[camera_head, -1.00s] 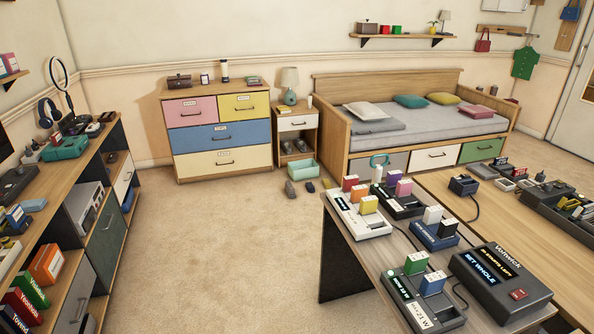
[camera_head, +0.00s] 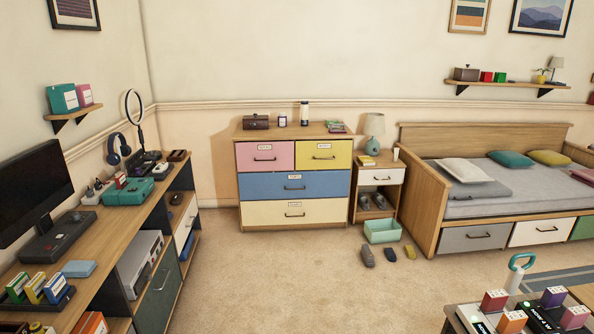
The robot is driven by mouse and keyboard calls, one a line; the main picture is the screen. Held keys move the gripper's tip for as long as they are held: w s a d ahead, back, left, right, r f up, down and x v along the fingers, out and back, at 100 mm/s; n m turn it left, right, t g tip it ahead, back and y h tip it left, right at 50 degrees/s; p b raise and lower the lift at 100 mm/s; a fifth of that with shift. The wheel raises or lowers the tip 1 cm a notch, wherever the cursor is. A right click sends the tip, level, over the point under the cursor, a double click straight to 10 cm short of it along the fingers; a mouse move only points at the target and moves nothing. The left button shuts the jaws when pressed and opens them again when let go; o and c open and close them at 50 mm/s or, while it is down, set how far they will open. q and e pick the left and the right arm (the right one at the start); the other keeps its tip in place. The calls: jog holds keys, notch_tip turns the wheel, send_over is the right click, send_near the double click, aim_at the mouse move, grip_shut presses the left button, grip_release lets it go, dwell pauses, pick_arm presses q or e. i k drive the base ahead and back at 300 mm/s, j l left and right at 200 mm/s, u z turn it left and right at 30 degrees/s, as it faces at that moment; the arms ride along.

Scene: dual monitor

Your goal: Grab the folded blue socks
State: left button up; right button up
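A small dark blue bundle (camera_head: 391,254) lies on the carpet in front of the teal bin. It may be the folded blue socks, but it is too small to be sure. A grey item (camera_head: 367,257), like a slipper, lies on its left and a small yellow item (camera_head: 410,252) on its right. A light blue flat item (camera_head: 78,268) lies on the left desk; I cannot tell whether it is cloth. Neither of my grippers is in view.
A dresser (camera_head: 294,214) with pink, yellow, blue and cream drawers stands at the back wall. Beside it are a nightstand (camera_head: 385,174), the teal bin (camera_head: 382,231) and a daybed (camera_head: 420,207). A desk (camera_head: 112,236) lines the left. Open carpet (camera_head: 300,280) lies between.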

aim_at(389, 251)
jog(key=i, duration=1.75)
jog(key=i+l+z, duration=0.1)
jog(key=i+z, duration=0.2)
jog(key=i, duration=0.3)
jog(key=i+z, duration=0.3)
jog(key=i, duration=0.25)
jog(key=i+j+z, duration=0.3)
jog(key=i, duration=0.3)
